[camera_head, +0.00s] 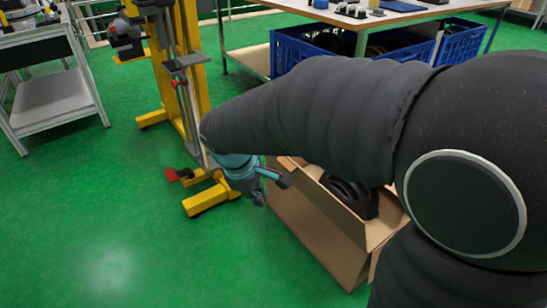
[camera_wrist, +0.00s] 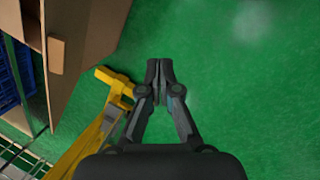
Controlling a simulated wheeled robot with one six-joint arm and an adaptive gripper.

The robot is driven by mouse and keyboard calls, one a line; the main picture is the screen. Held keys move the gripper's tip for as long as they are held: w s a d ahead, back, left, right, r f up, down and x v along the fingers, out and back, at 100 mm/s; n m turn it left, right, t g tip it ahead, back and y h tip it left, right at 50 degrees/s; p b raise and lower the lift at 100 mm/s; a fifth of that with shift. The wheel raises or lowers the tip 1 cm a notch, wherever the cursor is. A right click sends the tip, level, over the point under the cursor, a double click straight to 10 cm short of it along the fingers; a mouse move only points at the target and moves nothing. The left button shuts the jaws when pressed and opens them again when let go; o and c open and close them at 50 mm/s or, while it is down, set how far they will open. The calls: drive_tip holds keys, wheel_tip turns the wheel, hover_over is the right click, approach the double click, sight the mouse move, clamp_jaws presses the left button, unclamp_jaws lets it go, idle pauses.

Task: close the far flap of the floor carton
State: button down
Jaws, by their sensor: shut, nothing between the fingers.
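The floor carton (camera_head: 318,232) is a brown cardboard box on the green floor, with a black item inside. My arm hides much of its top and far side in the head view. Its edge and a flap (camera_wrist: 88,30) show at the upper left of the wrist view. Which flap this is, I cannot tell. My gripper (camera_head: 262,200) is just left of the carton in the head view. In the wrist view my gripper (camera_wrist: 160,66) is shut and empty over bare floor, apart from the carton.
A yellow drop tower (camera_head: 186,80) stands behind and left of the carton, its yellow foot (camera_head: 212,196) close to my gripper. A workbench (camera_head: 350,22) with blue crates (camera_head: 300,48) below is behind. A grey cart (camera_head: 55,95) stands far left. Floor at front left is clear.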

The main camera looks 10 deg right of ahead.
drive_tip(key=w+a+r+n+t+h, duration=0.2)
drive_tip(key=w+a+n+h, duration=0.1)
drive_tip(key=w+n, duration=0.8)
drive_tip(key=w+d+f+n+b, duration=0.1)
drive_tip(key=w+d+f, duration=0.2)
drive_tip(key=d+f, duration=0.3)
drive_tip(key=d, duration=0.2)
drive_tip(key=shift+w+d, duration=0.2)
drive_tip(key=shift+d, duration=0.2)
drive_tip(key=shift+r, duration=0.1)
